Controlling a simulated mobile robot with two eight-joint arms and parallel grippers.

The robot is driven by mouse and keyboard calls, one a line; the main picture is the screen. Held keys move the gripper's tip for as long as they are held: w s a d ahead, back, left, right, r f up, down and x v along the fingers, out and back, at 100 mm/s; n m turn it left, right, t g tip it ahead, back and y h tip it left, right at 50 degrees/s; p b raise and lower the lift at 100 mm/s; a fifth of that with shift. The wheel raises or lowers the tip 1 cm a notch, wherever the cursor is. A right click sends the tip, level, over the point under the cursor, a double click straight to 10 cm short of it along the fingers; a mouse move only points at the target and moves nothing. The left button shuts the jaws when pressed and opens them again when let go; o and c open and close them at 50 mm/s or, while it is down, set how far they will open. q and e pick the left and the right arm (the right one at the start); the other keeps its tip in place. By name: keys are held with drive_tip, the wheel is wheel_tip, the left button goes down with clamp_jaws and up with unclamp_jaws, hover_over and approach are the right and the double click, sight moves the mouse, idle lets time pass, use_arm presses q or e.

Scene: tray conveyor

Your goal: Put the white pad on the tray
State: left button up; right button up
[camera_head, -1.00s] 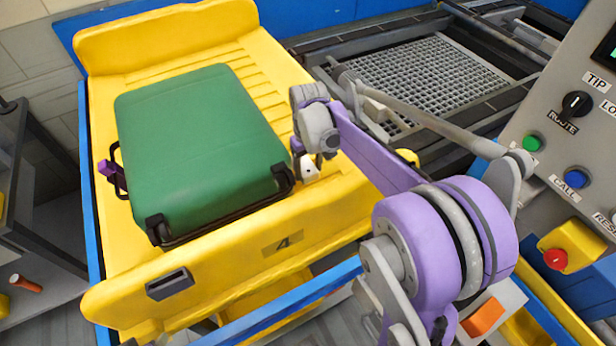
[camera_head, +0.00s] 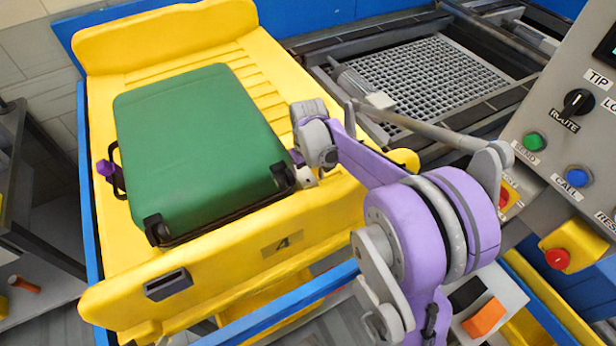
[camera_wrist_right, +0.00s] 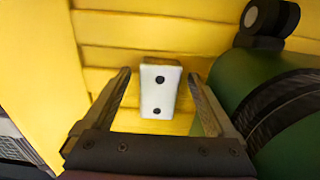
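The white pad (camera_wrist_right: 158,92), a small block with two dark dots, shows in the right wrist view against the yellow tray. My right gripper (camera_wrist_right: 160,104) is open, with one finger on each side of the pad and visible gaps to both. I cannot tell whether the pad touches the tray. In the head view the right gripper (camera_head: 303,172) is at the right side of the green suitcase, over the yellow tray (camera_head: 215,275), and its fingers are mostly hidden. My left gripper is not in view.
The green suitcase (camera_head: 200,145) fills much of the tray and also stands close to my right finger in the wrist view (camera_wrist_right: 228,75). A control panel (camera_head: 545,110) with buttons is at the right. A conveyor grating (camera_head: 430,75) lies behind my arm.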

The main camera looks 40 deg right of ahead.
sight(308, 181)
wheel_tip(308, 181, up, 12)
drive_tip(key=p, duration=0.1)
drive_tip(key=shift+r, duration=0.2)
idle(0.3)
drive_tip(key=shift+s+f, duration=0.1)
idle(0.5)
